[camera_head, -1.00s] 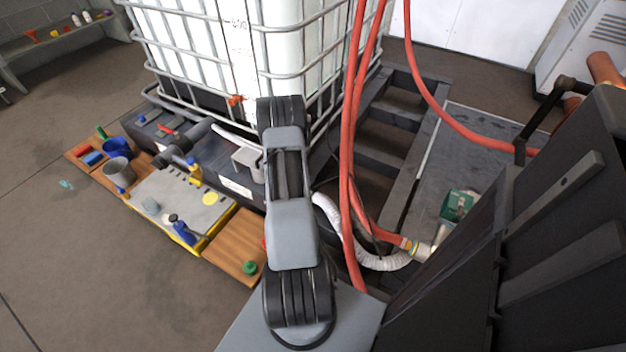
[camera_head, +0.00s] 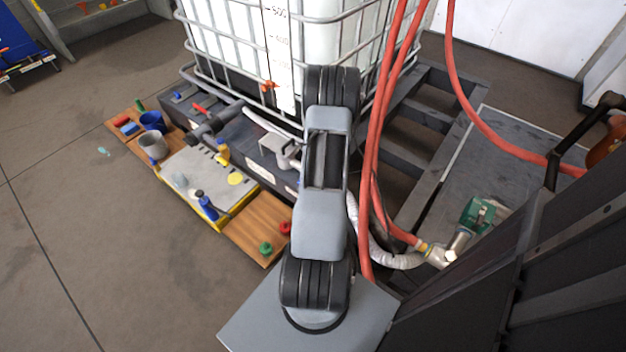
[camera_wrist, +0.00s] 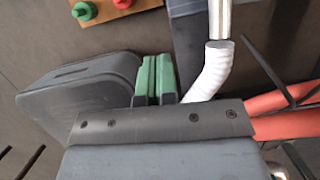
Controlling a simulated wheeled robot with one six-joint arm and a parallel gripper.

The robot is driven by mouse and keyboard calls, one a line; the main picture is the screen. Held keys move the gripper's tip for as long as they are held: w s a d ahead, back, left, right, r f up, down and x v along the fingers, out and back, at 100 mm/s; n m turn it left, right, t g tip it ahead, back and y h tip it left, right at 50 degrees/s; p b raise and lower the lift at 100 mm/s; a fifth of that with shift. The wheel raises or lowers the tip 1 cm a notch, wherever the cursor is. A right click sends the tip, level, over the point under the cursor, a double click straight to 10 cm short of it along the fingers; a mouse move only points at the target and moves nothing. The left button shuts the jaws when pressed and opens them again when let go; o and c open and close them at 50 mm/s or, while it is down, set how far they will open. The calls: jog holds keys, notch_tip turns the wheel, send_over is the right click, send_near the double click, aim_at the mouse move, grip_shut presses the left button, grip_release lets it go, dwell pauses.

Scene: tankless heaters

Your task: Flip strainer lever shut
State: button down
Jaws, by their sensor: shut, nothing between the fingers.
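A small red lever (camera_head: 203,108) shows beside a dark grey pipe (camera_head: 215,122) on the black base below the white tank in the head view. An orange handle (camera_head: 269,86) sits on the tank's cage front. I cannot tell for sure which of these is the strainer lever; neither is recognisable in the wrist view. My gripper (camera_wrist: 155,80) shows in the wrist view with its green fingers together and nothing between them. It is beside a white bent hose (camera_wrist: 212,72) with a metal pipe end. In the head view my arm hides the gripper.
The caged white tank (camera_head: 240,42) stands behind. A low bench (camera_head: 205,180) at left holds cups, bottles and knobs. A green knob (camera_wrist: 84,10) shows in the wrist view. Red hoses (camera_head: 378,130) hang right of my arm. Open floor (camera_head: 70,220) lies left.

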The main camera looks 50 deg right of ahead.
jog(key=shift+p+v, duration=0.6)
jog(key=shift+v, duration=1.15)
jog(key=w+a+r+n+p, duration=0.35)
jog(key=a+r+n, duration=0.25)
jog(key=r, duration=0.5)
jog(key=w+a+r+n+y+p, duration=0.1)
jog(key=w+a+r+n+p, duration=0.2)
jog(key=a+r+n+p, duration=0.5)
jog(key=w+a+r+n+p, duration=0.2)
jog(key=w+a+r+n, duration=0.15)
jog(key=r, duration=0.95)
jog(key=s+a+r+n+p, duration=0.5)
jog(key=a+r+n, duration=0.3)
jog(key=r, duration=0.4)
jog(key=s+a+r+n+p, duration=0.5)
jog(key=a+r+n+p, duration=0.2)
jog(key=a+r+n, duration=0.2)
notch_tip(320, 180, up, 3)
jog(key=shift+s+r+n+h, duration=0.2)
jog(key=shift+n+h, duration=0.2)
jog(key=shift+n, duration=0.75)
jog(key=shift+f, duration=0.1)
